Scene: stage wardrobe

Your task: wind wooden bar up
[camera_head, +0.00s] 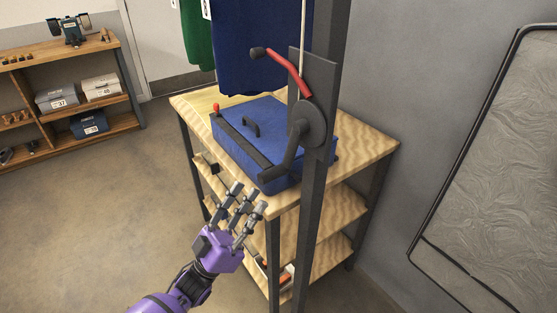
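A hand winch with a round dark drum (310,122) is fixed to an upright dark post (316,190). A dark lever (284,166) reaches down to the left from the drum. A pale rope (303,28) runs up from the winch out of view. I cannot see the wooden bar. My purple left gripper (246,198) is open and empty, its fingers pointing up, below and left of the winch and apart from the crank. My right gripper is not in view.
A blue case (240,128) with a black handle lies on a wooden shelf table (365,146) behind the post. Blue and green garments (245,50) hang behind it. A framed grey panel (500,160) stands at the right. The floor at left is clear before a shelf unit (120,127).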

